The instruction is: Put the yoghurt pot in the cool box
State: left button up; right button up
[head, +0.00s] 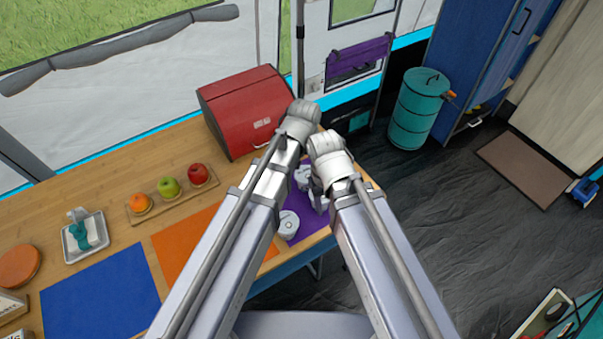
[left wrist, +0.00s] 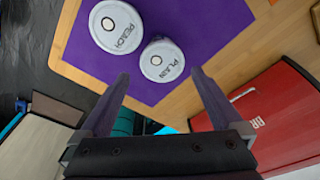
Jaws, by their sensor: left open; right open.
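Two round white pots stand on the purple mat (left wrist: 200,30). In the left wrist view, one lid reads PEACH (left wrist: 116,26) and the other reads PLAIN (left wrist: 162,60). One white pot (head: 288,224) shows in the head view beside my left arm; its label is too small to read. My left gripper (left wrist: 160,92) is open and empty, its fingertips pointing towards the pots, apart from them. I cannot make out a cool box.
A red bread bin (head: 245,108) stands at the table's back, close to my left wrist. Fruit on a wooden board (head: 180,204), a metal tray (head: 88,252), an orange mat (head: 190,245) and a blue mat (head: 100,292) lie to the left. A teal barrel (head: 414,110) stands on the floor.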

aim_at(306, 174)
pick_arm(q)
jog(key=shift+f+b, duration=0.3)
jog(key=shift+b, duration=0.05)
jog(key=f+b, duration=0.2)
jog(key=w+f+b, duration=0.1)
jog(key=f+b, duration=0.4)
jog(key=shift+w+f, duration=0.1)
jog(key=shift+w, duration=0.15)
pick_arm(e)
notch_tip(306, 174, down, 8)
jog(key=shift+r, duration=0.2)
pick_arm(q)
jog(key=c, duration=1.3)
jog(key=shift+r, duration=0.2)
pick_arm(e)
jog(key=shift+r, duration=0.1)
